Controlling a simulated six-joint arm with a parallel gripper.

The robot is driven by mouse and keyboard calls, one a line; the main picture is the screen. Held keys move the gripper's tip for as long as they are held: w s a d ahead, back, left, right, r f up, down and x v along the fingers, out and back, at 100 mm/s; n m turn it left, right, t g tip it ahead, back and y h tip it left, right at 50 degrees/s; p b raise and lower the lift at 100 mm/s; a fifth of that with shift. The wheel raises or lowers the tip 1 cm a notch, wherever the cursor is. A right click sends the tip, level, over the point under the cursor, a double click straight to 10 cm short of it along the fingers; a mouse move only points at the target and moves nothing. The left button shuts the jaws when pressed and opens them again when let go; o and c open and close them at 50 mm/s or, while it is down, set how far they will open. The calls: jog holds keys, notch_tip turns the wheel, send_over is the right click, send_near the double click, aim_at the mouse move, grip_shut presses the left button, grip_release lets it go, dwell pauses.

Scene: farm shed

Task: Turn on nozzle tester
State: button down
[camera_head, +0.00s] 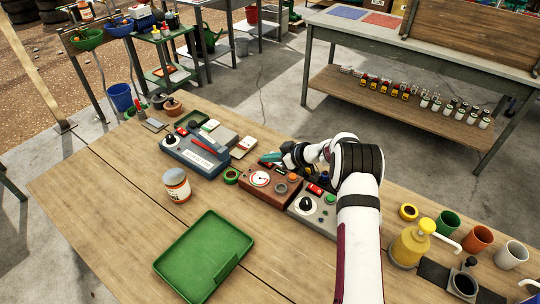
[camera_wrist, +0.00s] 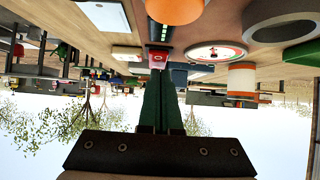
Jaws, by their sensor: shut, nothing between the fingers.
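A brown box with a round gauge (camera_head: 260,178), a dark ring-shaped knob (camera_head: 281,188) and an orange button stands on the wooden bench. It may be the nozzle tester; I read no label naming it. In the wrist view, upside down, I see its gauge (camera_wrist: 215,52) and an orange cylinder (camera_wrist: 241,80). My gripper (camera_head: 268,157) is at the back edge of this box, teal fingers shut and empty. In the wrist view the fingertips (camera_wrist: 157,70) overlap a small red-and-white part (camera_wrist: 157,58), below a green-lit strip (camera_wrist: 160,30). I cannot tell whether they touch.
A blue box (camera_head: 195,155) with a black knob stands left, a grey control box (camera_head: 312,207) right. A green tray (camera_head: 205,255) and a jar (camera_head: 177,185) are in front. A yellow pump bottle (camera_head: 410,245) and cups stand right. The front left bench is clear.

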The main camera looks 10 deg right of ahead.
jog(key=shift+a+f+g+h, duration=0.15)
jog(key=shift+f+g+h, duration=0.1)
jog(key=shift+g+h, duration=0.05)
jog(key=shift+w, duration=0.15)
jog(key=shift+w+a+r, duration=0.3)
jog(key=shift+w+a, duration=0.15)
jog(key=shift+a, duration=0.05)
